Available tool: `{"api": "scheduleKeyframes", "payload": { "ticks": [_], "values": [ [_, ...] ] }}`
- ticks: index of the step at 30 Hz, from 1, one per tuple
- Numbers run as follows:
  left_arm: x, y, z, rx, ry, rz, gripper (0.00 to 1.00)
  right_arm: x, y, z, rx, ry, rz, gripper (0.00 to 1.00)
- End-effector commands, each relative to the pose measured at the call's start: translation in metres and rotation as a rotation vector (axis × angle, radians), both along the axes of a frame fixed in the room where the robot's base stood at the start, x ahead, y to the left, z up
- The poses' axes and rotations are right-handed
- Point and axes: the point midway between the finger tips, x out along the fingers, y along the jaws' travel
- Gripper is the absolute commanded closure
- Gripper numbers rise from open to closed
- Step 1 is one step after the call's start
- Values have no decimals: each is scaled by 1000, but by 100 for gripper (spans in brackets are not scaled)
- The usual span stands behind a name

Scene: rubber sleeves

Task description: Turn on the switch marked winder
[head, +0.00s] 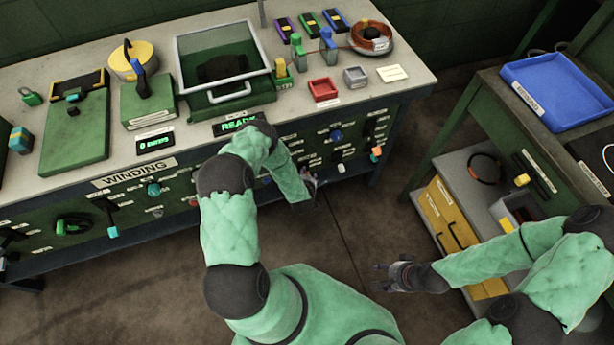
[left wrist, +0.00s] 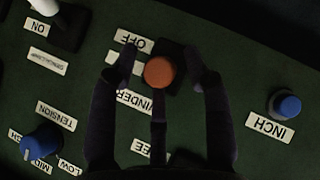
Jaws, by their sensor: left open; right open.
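The winder switch shows in the left wrist view as an orange round-tipped lever (left wrist: 159,72) on a dark base. A partly covered label reading "INDER" (left wrist: 134,101) is beside it, and an "OFF" label (left wrist: 128,38) is near its tip, both upside down. My left gripper (left wrist: 162,70) is open, with its fingers on either side of the orange tip; I cannot tell whether they touch it. In the head view my left gripper (head: 309,184) is at the front panel and hides this switch. My right gripper (head: 384,278) is open and empty above the floor.
In the left wrist view, a blue "INCH" knob (left wrist: 284,104), a blue tension knob (left wrist: 41,142) and a white-tipped switch (left wrist: 44,6) surround it. The bench (head: 408,86) is above the panel. A shelf unit with a blue tray (head: 560,92) stands right.

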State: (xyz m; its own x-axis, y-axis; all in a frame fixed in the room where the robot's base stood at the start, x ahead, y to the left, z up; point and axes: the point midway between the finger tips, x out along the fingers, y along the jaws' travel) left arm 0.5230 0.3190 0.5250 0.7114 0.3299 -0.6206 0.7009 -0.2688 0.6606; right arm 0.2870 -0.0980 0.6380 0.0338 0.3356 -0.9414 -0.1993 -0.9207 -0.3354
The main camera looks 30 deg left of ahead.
Motion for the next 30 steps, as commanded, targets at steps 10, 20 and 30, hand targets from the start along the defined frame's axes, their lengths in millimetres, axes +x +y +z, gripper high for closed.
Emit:
{"api": "scheduleKeyframes", "payload": {
  "ticks": [10, 20, 30],
  "values": [
    [-44, -20, 37, -2, 3, 0, 51, 0, 0, 0, 0, 0, 0, 43],
    [-76, -35, 64, -3, 5, 1, 51, 0, 0, 0, 0, 0, 0, 43],
    [-81, -37, 67, -3, 5, 2, 51, 0, 0, 0, 0, 0, 0, 43]
  ]
}}
